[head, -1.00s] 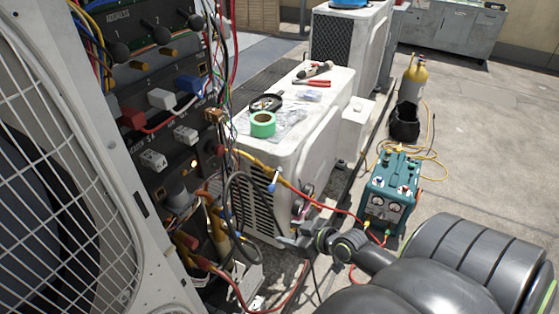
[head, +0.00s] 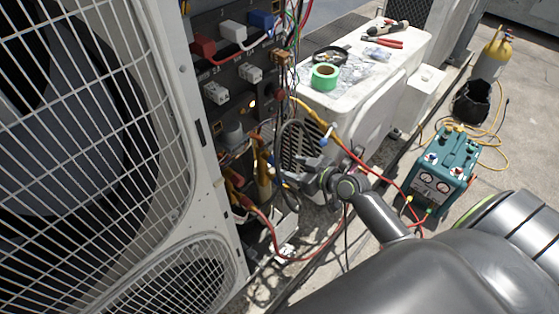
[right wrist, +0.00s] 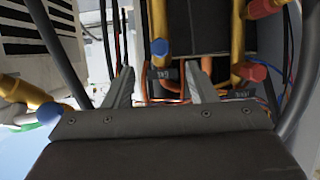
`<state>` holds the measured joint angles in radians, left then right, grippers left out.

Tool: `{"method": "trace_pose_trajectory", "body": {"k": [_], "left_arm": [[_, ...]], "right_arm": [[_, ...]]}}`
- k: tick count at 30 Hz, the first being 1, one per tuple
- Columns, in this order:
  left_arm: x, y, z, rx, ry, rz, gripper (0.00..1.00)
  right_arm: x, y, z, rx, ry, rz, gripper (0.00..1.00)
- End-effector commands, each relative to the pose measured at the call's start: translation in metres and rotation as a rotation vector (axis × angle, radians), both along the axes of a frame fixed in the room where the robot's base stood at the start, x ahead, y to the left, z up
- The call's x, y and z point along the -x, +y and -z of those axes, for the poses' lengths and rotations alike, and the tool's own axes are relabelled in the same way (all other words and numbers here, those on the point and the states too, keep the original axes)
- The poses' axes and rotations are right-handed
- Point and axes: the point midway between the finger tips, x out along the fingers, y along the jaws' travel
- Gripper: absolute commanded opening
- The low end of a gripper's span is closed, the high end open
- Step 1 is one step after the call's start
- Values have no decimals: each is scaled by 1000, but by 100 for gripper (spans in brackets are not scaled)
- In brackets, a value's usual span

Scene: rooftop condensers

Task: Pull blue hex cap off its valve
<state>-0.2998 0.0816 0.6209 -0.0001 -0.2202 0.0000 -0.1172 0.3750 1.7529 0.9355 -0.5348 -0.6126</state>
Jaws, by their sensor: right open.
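A blue cap (right wrist: 160,48) sits on the end of a yellow-brass valve stub in the right wrist view. My right gripper (right wrist: 159,72) is open and empty, with one finger on each side of the cap's line. The cap appears just beyond the fingertips, and I see no contact. In the head view my right gripper (head: 303,172) is beside the pipes and cables of the open unit, and I cannot make out the cap there. A second blue fitting (right wrist: 48,112) is at the left of the wrist view. My left gripper is out of view.
A red cap (right wrist: 251,74) on a neighbouring brass valve is close to the right finger. A dark hose loop (head: 290,150) and a red hose (head: 365,165) run near the gripper. The fan grille (head: 90,90) fills the left. A teal machine (head: 445,170) stands on the right.

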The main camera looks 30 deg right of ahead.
Motion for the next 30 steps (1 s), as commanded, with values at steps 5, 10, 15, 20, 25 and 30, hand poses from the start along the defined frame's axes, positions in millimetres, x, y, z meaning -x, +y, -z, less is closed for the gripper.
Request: {"method": "trace_pose_trajectory", "body": {"k": [5,10,15,20,25,30], "left_arm": [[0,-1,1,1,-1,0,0],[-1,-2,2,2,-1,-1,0],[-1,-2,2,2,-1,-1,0],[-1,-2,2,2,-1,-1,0],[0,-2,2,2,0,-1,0],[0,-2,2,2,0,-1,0]], "right_arm": [[-30,11,12,-4,-1,0,51],[-48,17,21,-1,-1,0,51],[-57,20,25,-1,0,0,51],[-58,20,25,0,0,0,51],[-58,20,25,0,0,0,49],[-58,20,25,0,0,0,26]]}}
